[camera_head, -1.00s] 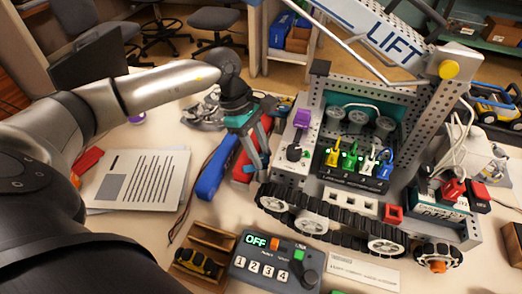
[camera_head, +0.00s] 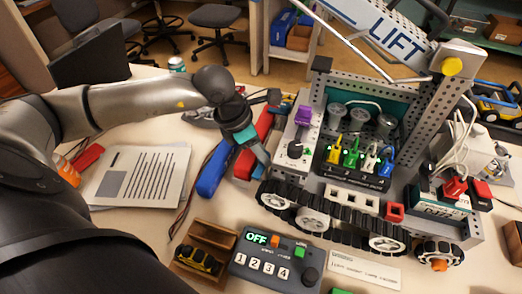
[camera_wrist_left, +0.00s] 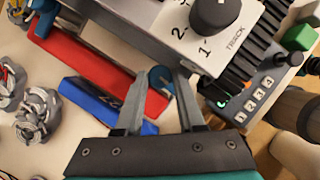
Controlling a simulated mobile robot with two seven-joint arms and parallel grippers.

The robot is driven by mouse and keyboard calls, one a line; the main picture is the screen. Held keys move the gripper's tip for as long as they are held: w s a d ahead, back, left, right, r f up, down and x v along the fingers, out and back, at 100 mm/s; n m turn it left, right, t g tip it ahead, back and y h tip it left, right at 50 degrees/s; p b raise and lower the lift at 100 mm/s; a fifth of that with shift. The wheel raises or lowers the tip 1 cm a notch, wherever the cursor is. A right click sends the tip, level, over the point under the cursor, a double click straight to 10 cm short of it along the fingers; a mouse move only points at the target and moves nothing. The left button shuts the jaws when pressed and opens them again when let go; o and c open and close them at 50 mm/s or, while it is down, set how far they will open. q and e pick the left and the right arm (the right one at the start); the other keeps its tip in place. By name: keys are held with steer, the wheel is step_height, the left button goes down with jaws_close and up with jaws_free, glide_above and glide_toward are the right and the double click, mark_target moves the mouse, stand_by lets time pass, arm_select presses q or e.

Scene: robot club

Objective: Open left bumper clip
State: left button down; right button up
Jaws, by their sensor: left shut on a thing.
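The tracked robot model (camera_head: 345,204) stands on the table with its left end near my left gripper (camera_head: 265,161). In the left wrist view my left gripper (camera_wrist_left: 162,78) has its two fingers on either side of a small round blue piece (camera_wrist_left: 161,82) at the model's edge, which I take for the left bumper clip. The jaws are closed on it. Whether the clip is open cannot be told. A dark knob (camera_wrist_left: 214,12) on the white panel marked TRACK is just beyond the fingers. My right gripper is not in view.
A blue tool (camera_head: 213,172) and a red bar (camera_head: 250,160) lie beside the hand. A control box (camera_head: 275,262) reading OFF and a wooden tray (camera_head: 211,240) stand in front. A printed sheet (camera_head: 136,178) lies left. The lift boom (camera_head: 385,30) rises above the model.

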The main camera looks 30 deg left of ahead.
arm_select(q)
steer(key=shift+n, duration=0.6)
steer(key=shift+n+y, duration=0.3)
steer(key=c, duration=0.8)
jaws_free()
steer(key=p+v, duration=0.1)
steer(key=v, duration=1.4)
steer(key=shift+s, duration=0.25)
